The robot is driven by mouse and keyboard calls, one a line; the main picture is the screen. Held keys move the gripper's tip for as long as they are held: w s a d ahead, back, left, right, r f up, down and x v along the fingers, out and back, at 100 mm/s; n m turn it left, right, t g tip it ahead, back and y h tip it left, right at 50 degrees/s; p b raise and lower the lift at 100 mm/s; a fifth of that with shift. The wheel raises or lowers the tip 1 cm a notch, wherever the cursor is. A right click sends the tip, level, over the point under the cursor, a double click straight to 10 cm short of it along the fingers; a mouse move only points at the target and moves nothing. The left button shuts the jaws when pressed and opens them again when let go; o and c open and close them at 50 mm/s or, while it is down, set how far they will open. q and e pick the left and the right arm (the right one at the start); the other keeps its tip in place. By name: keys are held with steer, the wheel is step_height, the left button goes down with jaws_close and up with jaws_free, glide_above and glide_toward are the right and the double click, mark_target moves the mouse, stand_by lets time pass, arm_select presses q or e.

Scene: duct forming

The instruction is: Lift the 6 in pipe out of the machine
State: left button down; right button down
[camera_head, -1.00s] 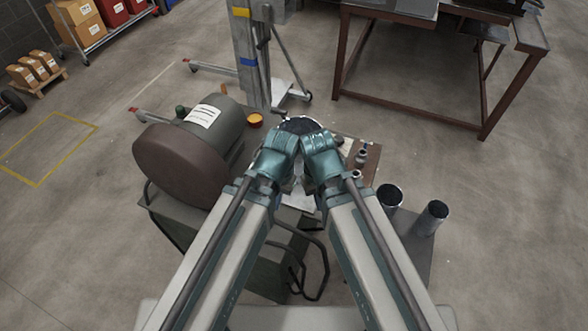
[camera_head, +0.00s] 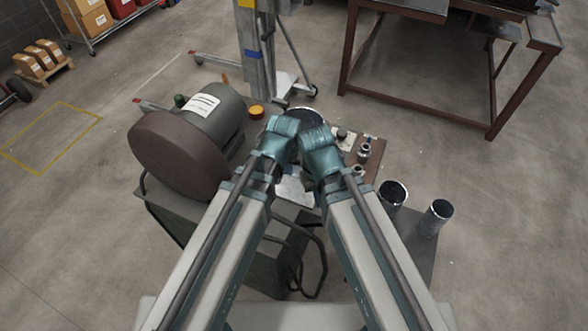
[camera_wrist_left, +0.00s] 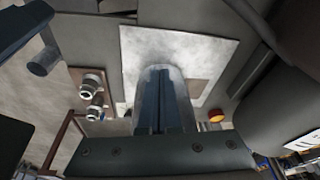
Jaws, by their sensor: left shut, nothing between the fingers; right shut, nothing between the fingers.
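The pipe shows as a dark round opening with a pale rim (camera_head: 306,114), just beyond my two wrists in the head view; most of it is hidden behind them. The machine (camera_head: 215,118) is a grey-green drum with a brown end face, left of my grippers. My left gripper (camera_wrist_left: 160,102) shows in its wrist view with its fingers together, overlapping a shiny grey rounded surface (camera_wrist_left: 174,72); I cannot tell whether they touch it. My right gripper (camera_head: 318,140) is beside the left one at the pipe's near side, its fingertips hidden.
Two open pipes stand on the right, one nearer (camera_head: 437,217) and one farther (camera_head: 393,194). Small fittings (camera_head: 363,151) sit on a brown board. A lift column (camera_head: 252,50) and a brown table (camera_head: 492,110) stand behind.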

arm_select(q)
steer(key=w, duration=0.2)
steer(key=b, duration=1)
glide_toward(295, 172)
steer(key=shift+t, duration=0.3)
steer(key=s+f, duration=0.2)
steer(key=f, duration=0.1)
steer(key=s+f, duration=0.1)
steer(key=shift+s+a+f, duration=0.15)
steer(key=shift+s+a, duration=0.05)
steer(key=shift+a, duration=0.15)
steer(key=w, duration=0.3)
steer(key=shift+w+d, duration=0.25)
steer(key=shift+w, duration=0.3)
steer(key=shift+w+d, duration=0.15)
steer(key=shift+w, duration=0.95)
steer(key=shift+s, duration=0.1)
